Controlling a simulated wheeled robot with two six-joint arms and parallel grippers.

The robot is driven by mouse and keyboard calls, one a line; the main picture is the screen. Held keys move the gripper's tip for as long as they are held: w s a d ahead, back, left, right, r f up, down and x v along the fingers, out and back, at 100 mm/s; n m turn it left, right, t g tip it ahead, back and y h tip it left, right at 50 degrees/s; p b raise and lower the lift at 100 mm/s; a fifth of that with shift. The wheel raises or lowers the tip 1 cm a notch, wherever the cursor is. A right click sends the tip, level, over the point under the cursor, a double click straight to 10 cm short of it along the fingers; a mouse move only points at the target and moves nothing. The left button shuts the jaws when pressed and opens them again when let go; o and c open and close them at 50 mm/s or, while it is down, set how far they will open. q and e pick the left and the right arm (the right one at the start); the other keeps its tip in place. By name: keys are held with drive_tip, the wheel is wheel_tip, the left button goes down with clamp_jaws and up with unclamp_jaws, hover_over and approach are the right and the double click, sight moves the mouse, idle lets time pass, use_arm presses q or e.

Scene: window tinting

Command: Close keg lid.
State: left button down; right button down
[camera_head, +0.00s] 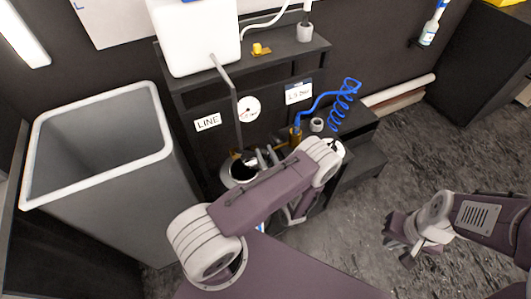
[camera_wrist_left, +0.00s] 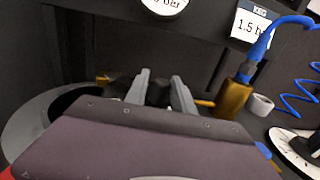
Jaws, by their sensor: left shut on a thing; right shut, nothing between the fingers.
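The keg (camera_head: 228,180) stands under the black shelf, its pale round rim around a dark opening; the rim also shows at the left of the left wrist view (camera_wrist_left: 28,128). My left gripper (camera_head: 262,158) is at the right side of this opening. In the left wrist view its two grey fingers (camera_wrist_left: 160,90) are closed on a dark part, which I take to be the keg lid; its outline is mostly hidden by the gripper body and arm. My right gripper (camera_head: 398,243) is shut and empty, over the floor at the right, well apart from the keg.
A large grey bin (camera_head: 100,185) stands left of the keg. A white tank (camera_head: 195,35) sits on the black shelf above. A brass fitting (camera_wrist_left: 235,98) with a coiled blue hose (camera_head: 345,95) is right of the keg. Speckled floor at the right is open.

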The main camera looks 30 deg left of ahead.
use_arm(q)
drive_tip(key=shift+s+a, duration=0.15)
drive_tip(key=c, duration=1.2)
unclamp_jaws()
drive_tip(key=shift+a, duration=0.1)
drive_tip(key=shift+c, duration=0.2)
drive_tip(key=shift+d, duration=0.2)
drive_tip(key=v, duration=0.8)
drive_tip(key=shift+s+d, duration=0.2)
drive_tip(key=shift+s, duration=0.15)
